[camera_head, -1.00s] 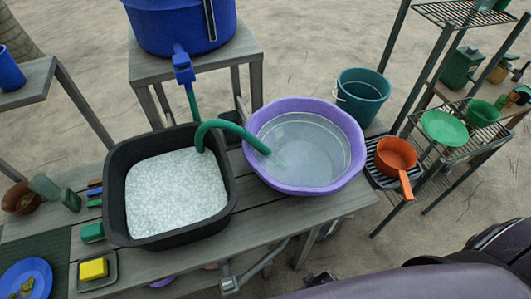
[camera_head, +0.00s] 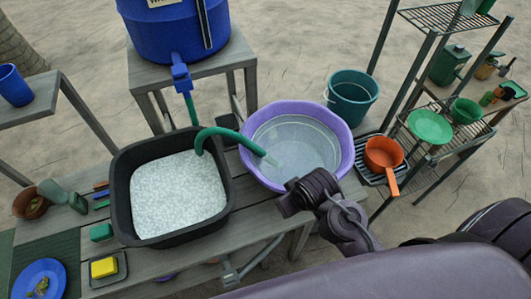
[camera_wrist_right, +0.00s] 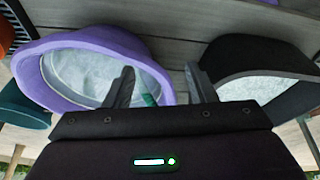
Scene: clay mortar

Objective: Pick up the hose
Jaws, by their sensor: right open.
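In the right wrist view a small bit of green hose (camera_wrist_right: 149,99) shows between the finger and the purple rim; the rest is hidden. My right gripper (camera_head: 285,200) reaches in at the front of the purple basin, apart from the hose. In the right wrist view its two fingers (camera_wrist_right: 160,85) are spread with nothing between them. My left gripper is not in view.
The purple basin (camera_head: 343,165) holds clear water. The black basin (camera_head: 122,200) holds foamy water. A blue barrel (camera_head: 175,35) stands behind on a stand. An orange pan (camera_head: 384,153) and a teal bucket (camera_head: 352,98) are at right.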

